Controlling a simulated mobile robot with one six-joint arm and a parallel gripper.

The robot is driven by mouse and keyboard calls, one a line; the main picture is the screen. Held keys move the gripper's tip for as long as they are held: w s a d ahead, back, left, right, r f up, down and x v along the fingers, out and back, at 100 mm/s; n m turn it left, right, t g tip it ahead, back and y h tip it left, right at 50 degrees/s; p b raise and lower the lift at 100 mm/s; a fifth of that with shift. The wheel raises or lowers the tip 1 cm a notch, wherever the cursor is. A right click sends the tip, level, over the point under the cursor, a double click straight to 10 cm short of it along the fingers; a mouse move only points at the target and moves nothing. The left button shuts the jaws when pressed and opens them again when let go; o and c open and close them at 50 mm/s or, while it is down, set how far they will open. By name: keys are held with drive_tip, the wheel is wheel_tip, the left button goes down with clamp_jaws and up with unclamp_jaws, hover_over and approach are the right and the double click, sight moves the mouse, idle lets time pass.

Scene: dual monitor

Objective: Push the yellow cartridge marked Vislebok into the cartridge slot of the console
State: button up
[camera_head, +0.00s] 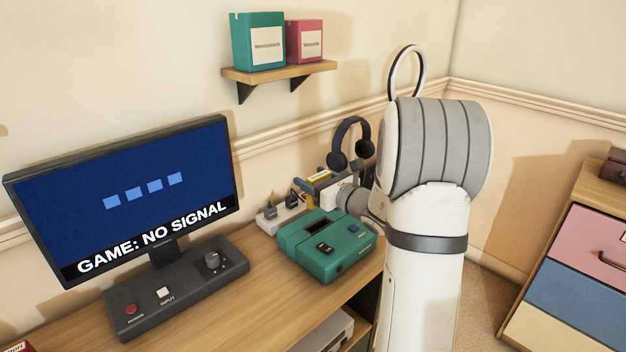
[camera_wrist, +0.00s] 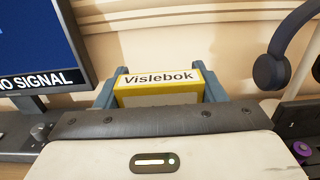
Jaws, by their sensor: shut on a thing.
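The yellow cartridge (camera_wrist: 158,90) with its white "Vislebok" label faces me in the wrist view. My gripper (camera_wrist: 158,92) is shut on it, with one blue-grey finger on each side. In the head view the cartridge (camera_head: 319,177) shows small and partly hidden beside my gripper (camera_head: 322,184), behind and above the console. The teal console (camera_head: 300,238) sits on the desk with a dark slot in its top, left of centre, and dark switches in front of it. The slot looks empty. The console is not clearly seen in the wrist view.
A monitor (camera_head: 125,190) reading "GAME: NO SIGNAL" stands left of the console on a dark control base (camera_head: 180,285). A white power strip (camera_head: 272,220) lies behind the console. Headphones (camera_head: 350,145) hang near my arm. A wall shelf (camera_head: 280,71) holds two boxes.

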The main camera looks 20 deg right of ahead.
drive_tip(key=shift+f+b, duration=2.45)
drive_tip(key=shift+f, duration=0.5)
drive_tip(key=shift+s, duration=0.1)
drive_tip(key=shift+b, duration=0.4)
drive_tip(key=shift+f+b, duration=1.6)
drive_tip(key=shift+f, duration=0.1)
drive_tip(key=o, duration=1.1)
drive_tip(key=p+v, duration=0.1)
drive_tip(key=v, duration=0.6)
drive_tip(key=shift+s, duration=0.4)
